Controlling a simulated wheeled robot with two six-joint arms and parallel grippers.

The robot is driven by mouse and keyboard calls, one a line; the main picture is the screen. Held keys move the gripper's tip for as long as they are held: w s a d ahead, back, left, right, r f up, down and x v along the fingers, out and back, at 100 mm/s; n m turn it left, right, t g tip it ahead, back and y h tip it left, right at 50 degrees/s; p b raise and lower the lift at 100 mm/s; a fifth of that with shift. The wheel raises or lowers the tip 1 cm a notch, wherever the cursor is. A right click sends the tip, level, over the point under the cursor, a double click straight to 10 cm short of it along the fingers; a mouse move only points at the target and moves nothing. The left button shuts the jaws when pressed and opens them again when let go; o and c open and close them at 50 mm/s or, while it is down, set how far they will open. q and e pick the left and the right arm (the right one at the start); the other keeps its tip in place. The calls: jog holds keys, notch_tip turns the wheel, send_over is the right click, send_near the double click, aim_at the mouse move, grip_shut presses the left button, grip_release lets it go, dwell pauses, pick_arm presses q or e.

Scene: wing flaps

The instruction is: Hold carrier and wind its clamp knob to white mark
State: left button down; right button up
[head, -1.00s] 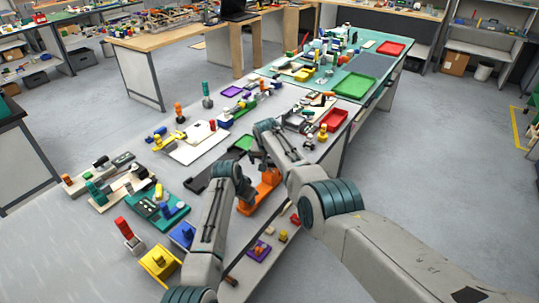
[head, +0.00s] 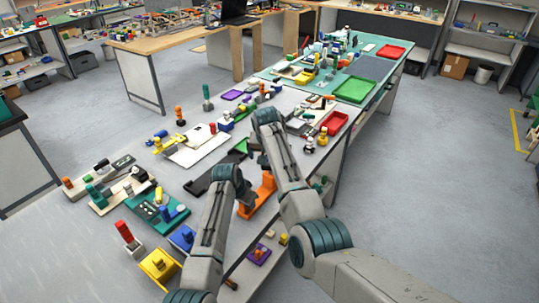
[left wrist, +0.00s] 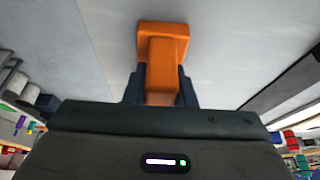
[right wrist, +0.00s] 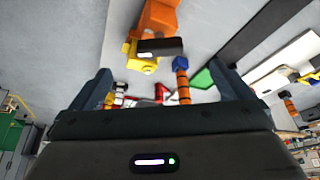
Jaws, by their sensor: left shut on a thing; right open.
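The orange carrier (head: 263,194) stands near the front edge of the grey bench. My left gripper (left wrist: 160,88) is shut on its orange upright; the wider orange end shows beyond the fingers. My right gripper (right wrist: 165,85) is open and empty, with its fingers wide apart. In the right wrist view, the orange carrier (right wrist: 158,18) is ahead of the fingers, with a dark block (right wrist: 160,47) bearing a small white patch at its near end. I cannot tell the clamp knob for certain. In the head view my right fingertips are mostly hidden behind the arm.
A black tray (head: 212,175) lies left of the carrier. A red tray (head: 334,122) lies further back on the right.

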dwell(0.3)
jog(key=shift+c, duration=1.3)
jog(key=v, duration=0.3)
jog(key=shift+s+r, duration=0.15)
jog(key=shift+r, duration=0.15)
jog(key=shift+c, duration=0.3)
jog(key=x, duration=0.8)
jog(key=shift+f, duration=0.4)
jog(key=shift+w+f, duration=0.45)
jog(key=shift+x, duration=0.8)
jog(key=shift+s+f, duration=0.1)
